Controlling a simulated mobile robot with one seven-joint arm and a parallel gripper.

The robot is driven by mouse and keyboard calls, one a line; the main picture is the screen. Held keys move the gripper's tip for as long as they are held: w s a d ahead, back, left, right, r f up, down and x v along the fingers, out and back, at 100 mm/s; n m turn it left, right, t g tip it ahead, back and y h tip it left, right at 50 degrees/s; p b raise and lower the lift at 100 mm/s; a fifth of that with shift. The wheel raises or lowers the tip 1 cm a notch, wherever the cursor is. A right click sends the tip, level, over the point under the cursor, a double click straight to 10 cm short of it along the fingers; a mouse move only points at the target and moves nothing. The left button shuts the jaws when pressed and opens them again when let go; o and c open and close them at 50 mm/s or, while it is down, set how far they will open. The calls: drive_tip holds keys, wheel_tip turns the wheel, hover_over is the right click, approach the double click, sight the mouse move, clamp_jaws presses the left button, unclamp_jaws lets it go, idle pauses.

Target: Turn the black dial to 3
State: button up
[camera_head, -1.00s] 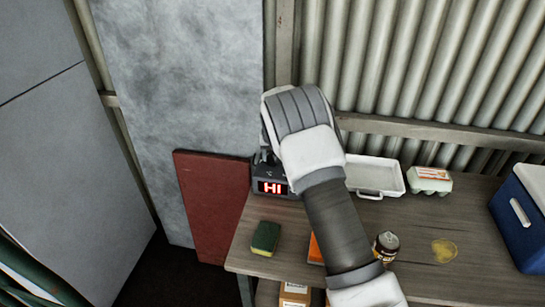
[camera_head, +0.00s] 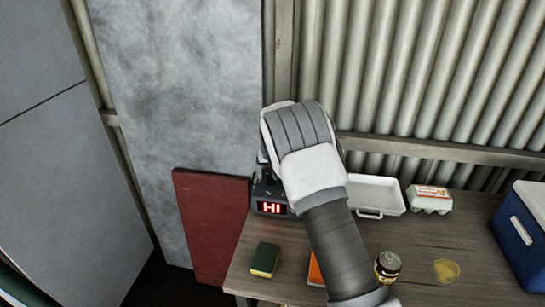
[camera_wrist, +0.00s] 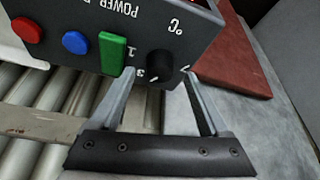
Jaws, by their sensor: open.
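The black dial (camera_wrist: 160,64) sits on the dark control panel (camera_wrist: 62,14), between my two fingertips in the wrist view. A pale mark on its rim points toward my gripper, near an upside-down "3". A "1" is printed near the green switch, and another mark by the right fingertip is hard to read. My gripper (camera_wrist: 160,76) is open, one finger on each side of the dial; contact is unclear. In the head view the grey device (camera_head: 262,190) shows a red "HI" display (camera_head: 271,208). My arm hides part of the device and its dial there.
The panel also has a red button (camera_wrist: 27,29), a blue button (camera_wrist: 75,42) and a green switch (camera_wrist: 111,53). On the table are a sponge (camera_head: 264,259), a white tray (camera_head: 376,196), an egg carton (camera_head: 429,199), a can (camera_head: 387,266) and a blue cooler (camera_head: 522,225).

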drive_tip(key=v, duration=1.5)
drive_tip(key=shift+r, duration=0.3)
drive_tip(key=s+d+r, duration=0.5)
drive_tip(key=s+r, duration=0.1)
drive_tip(key=s, duration=0.3)
drive_tip(key=s+d+r, duration=0.4)
drive_tip(key=s+r, duration=0.3)
drive_tip(key=s, duration=0.3)
drive_tip(key=s+d+f, duration=0.1)
drive_tip(key=s+d, duration=0.1)
drive_tip(key=s, duration=0.8)
drive_tip(key=s+d+f+t, duration=0.1)
drive_tip(key=s+d, duration=0.1)
drive_tip(key=s, duration=0.8)
drive_tip(key=shift+d+f+m, duration=0.3)
drive_tip(key=shift+m, duration=0.1)
